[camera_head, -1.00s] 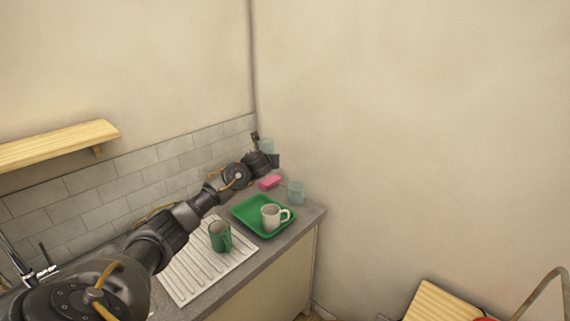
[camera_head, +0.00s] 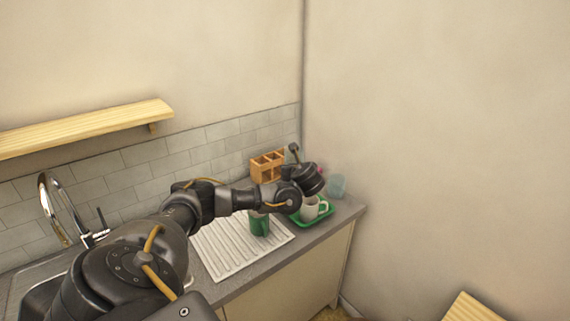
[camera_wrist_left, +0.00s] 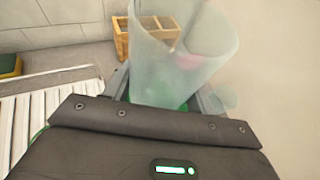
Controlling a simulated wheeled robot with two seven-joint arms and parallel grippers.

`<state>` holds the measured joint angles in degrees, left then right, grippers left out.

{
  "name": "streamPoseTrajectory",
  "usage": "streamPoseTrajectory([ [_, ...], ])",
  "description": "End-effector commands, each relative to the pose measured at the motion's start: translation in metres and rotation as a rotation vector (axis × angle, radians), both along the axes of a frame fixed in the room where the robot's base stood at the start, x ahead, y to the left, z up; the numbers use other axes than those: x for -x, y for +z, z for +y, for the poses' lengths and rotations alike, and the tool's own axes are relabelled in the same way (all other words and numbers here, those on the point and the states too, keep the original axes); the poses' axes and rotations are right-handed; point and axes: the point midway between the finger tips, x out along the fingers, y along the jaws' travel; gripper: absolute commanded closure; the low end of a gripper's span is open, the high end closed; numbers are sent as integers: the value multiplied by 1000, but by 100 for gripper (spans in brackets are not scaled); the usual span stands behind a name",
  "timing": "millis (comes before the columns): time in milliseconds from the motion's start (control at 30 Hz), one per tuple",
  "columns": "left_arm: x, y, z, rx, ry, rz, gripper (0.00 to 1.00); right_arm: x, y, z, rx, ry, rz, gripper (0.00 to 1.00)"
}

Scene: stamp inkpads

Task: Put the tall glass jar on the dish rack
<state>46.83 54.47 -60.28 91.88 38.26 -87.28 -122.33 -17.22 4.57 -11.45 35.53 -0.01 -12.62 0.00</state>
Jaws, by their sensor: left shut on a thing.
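The tall glass jar (camera_wrist_left: 160,65) is clear and pale bluish. It is in my left gripper (camera_wrist_left: 165,105), which is shut on it, and it tilts in the left wrist view. In the head view my left wrist hides most or all of the held jar. The dish rack (camera_head: 222,252) is a white ribbed board on the counter; its slats also show at the left of the left wrist view (camera_wrist_left: 40,105). My left gripper is to the right of the rack, above the green tray (camera_head: 322,220). My right gripper is out of view.
A green mug (camera_head: 260,225) stands on the rack's right part; the rack's left part is bare. A white mug (camera_head: 310,208) sits on the tray. Another glass (camera_head: 337,186) stands by the corner. A wooden caddy (camera_head: 266,166) stands against the tiles. A sink tap (camera_head: 55,205) is left.

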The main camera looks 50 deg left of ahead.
Motion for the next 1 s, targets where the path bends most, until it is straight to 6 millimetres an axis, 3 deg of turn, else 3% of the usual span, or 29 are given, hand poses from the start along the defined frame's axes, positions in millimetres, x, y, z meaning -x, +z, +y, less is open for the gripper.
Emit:
streamPoseTrajectory([
  [167,-9,20,-65,2,-145,-7,81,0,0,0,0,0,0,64],
  [333,-12,45,-144,3,-346,-8,81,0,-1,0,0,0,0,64],
  [500,-2,64,-221,6,-554,-7,81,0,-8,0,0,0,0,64],
  [600,8,70,-257,6,-658,-7,81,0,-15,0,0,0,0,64],
  [800,32,61,-313,5,-832,-6,81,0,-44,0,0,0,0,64],
  [1000,50,42,-341,3,-929,-5,81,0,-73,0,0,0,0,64],
])
